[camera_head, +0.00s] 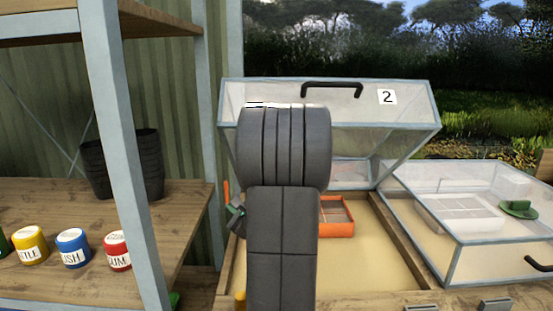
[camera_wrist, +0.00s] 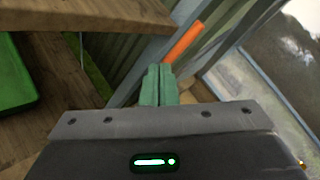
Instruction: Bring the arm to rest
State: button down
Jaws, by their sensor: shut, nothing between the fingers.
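My gripper (camera_wrist: 159,85) shows in the wrist view as two green fingers pressed together, with nothing between them. It points toward the gap between a wooden shelf and a glazed frame. In the head view my dark grey arm stands upright in the middle, in front of the glass box marked 2. There, only a small green part of the gripper (camera_head: 236,210) shows at the left edge of the arm; the fingertips are not clear.
Box 2's glass lid (camera_head: 270,92) stands raised behind my arm. An orange tray (camera_head: 347,231) sits in that box. A closed glass box (camera_head: 470,250) is at right. A shelf (camera_head: 190,228) with yellow, blue and red tins and dark pots is at left. An orange bar (camera_wrist: 184,42) is close ahead.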

jog(key=s+d, duration=0.2)
jog(key=d, duration=0.1)
jog(key=s+d+f, duration=0.1)
jog(key=shift+d, duration=0.25)
jog(key=shift+s+d, duration=0.25)
jog(key=shift+s, duration=0.15)
